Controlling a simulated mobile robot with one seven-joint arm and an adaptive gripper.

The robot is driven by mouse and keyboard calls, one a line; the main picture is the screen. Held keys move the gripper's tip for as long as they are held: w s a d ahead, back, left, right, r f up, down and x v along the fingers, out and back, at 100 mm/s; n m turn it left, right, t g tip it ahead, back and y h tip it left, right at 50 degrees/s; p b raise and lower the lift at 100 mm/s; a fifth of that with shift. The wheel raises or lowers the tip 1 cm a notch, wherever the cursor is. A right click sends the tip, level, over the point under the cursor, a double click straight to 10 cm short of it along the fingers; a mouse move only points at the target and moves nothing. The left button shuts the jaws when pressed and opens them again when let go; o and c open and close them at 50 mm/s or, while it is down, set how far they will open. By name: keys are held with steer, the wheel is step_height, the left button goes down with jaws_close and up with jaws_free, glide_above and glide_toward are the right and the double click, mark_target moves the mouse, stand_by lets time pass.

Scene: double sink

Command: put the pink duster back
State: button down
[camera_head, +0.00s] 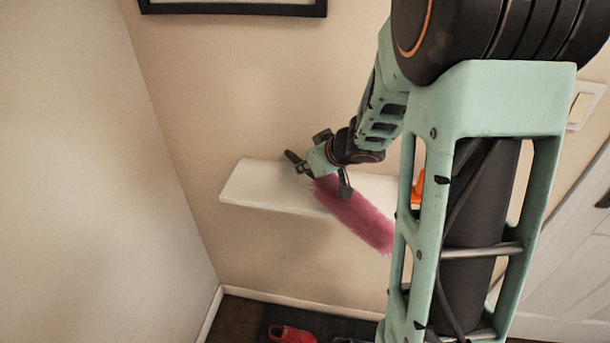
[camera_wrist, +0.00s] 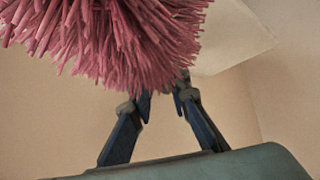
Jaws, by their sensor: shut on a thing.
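The pink duster (camera_head: 358,218) has a long fluffy head. In the head view it slants down and to the right from my gripper (camera_head: 325,180), across the front edge of the white wall shelf (camera_head: 250,190). My gripper is shut on the duster. In the wrist view the pink bristles (camera_wrist: 110,35) fill the upper left, close to the camera, above the dark fingers of my gripper (camera_wrist: 158,100). The bristles hide the fingertips in part, and the exact grip is hard to see. I cannot tell whether the duster touches the shelf.
An orange object (camera_head: 417,190) is at the shelf's right part, partly hidden behind my arm. The left part of the shelf is bare. A framed picture (camera_head: 235,8) hangs above. A red shoe (camera_head: 292,334) lies on a dark mat below. A door (camera_head: 570,250) is at the right.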

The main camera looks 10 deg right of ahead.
mark_target(325, 181)
steer(key=shift+w+f+b, duration=0.15)
steer(key=shift+f+b, duration=0.75)
steer(key=shift+f, duration=0.8)
steer(key=shift+f, duration=0.1)
steer(key=c, duration=1.8)
jaws_free()
steer(key=shift+r, duration=0.3)
steer(key=p+v, duration=0.5)
steer(key=v, duration=0.6)
steer(key=shift+s+r+p, duration=0.25)
steer(key=shift+s+p, duration=0.1)
steer(key=shift+p, duration=0.05)
